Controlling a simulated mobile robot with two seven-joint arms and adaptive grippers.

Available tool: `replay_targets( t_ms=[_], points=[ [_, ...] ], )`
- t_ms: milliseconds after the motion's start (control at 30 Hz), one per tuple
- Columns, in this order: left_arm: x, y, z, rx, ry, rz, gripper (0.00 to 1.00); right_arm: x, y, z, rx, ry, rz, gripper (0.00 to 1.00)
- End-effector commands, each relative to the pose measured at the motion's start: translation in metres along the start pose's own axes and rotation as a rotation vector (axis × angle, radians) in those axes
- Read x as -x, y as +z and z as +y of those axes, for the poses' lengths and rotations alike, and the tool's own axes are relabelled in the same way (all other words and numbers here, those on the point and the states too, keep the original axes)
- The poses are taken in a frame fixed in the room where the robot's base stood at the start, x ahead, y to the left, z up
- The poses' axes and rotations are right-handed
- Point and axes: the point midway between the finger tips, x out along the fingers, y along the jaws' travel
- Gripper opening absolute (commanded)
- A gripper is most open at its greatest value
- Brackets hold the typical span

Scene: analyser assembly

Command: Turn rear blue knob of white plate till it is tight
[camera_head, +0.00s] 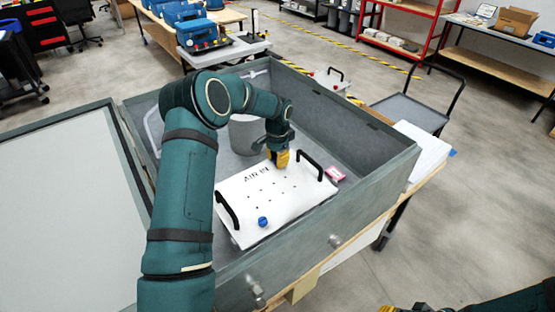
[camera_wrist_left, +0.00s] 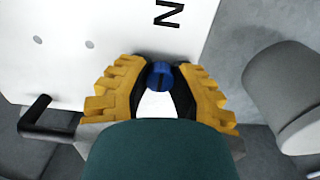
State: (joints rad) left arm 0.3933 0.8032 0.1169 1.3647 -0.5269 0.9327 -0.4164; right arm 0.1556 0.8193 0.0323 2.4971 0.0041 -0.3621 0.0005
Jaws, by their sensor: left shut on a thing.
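The white plate (camera_head: 290,203) marked "AIR IN" lies inside a grey open box, with black handles at two ends. The front blue knob (camera_head: 263,222) sits on its near part. My left gripper (camera_head: 279,159) points down at the plate's far edge and hides the rear knob in the head view. In the left wrist view the rear blue knob (camera_wrist_left: 160,75) lies between the yellow-and-black fingertips of my left gripper (camera_wrist_left: 160,79), which is shut on it. My right gripper (camera_head: 405,309) shows only in part at the bottom edge of the head view.
The grey box walls (camera_head: 350,120) surround the plate. A grey cylinder (camera_head: 246,135) stands behind the plate, also in the left wrist view (camera_wrist_left: 287,92). A small pink item (camera_head: 335,174) lies right of the plate. The open lid (camera_head: 70,200) is at the left.

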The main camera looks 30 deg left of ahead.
Motion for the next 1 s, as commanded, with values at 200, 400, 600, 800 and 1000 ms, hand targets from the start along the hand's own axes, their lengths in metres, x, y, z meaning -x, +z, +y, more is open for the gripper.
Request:
replay_targets(
  t_ms=[200, 400, 600, 800, 1000],
  points=[
    [0.0, 0.0, 0.0, 0.001, -0.001, 0.001, 0.57, 0.0, 0.0, 0.0, 0.0, 0.0, 0.0, 0.34],
    [0.0, 0.0, 0.0, 0.001, 0.0, 0.0, 0.57, 0.0, 0.0, 0.0, 0.0, 0.0, 0.0, 0.34],
    [0.012, -0.001, 0.0, 0.002, -0.001, 0.002, 0.57, 0.0, 0.0, 0.0, 0.0, 0.0, 0.0, 0.34],
    [0.05, -0.001, -0.001, 0.002, -0.004, 0.004, 0.57, 0.0, 0.0, 0.0, 0.0, 0.0, 0.0, 0.34],
    [0.089, -0.001, -0.001, 0.001, -0.003, 0.003, 0.57, 0.0, 0.0, 0.0, 0.0, 0.0, 0.0, 0.34]
  ],
)
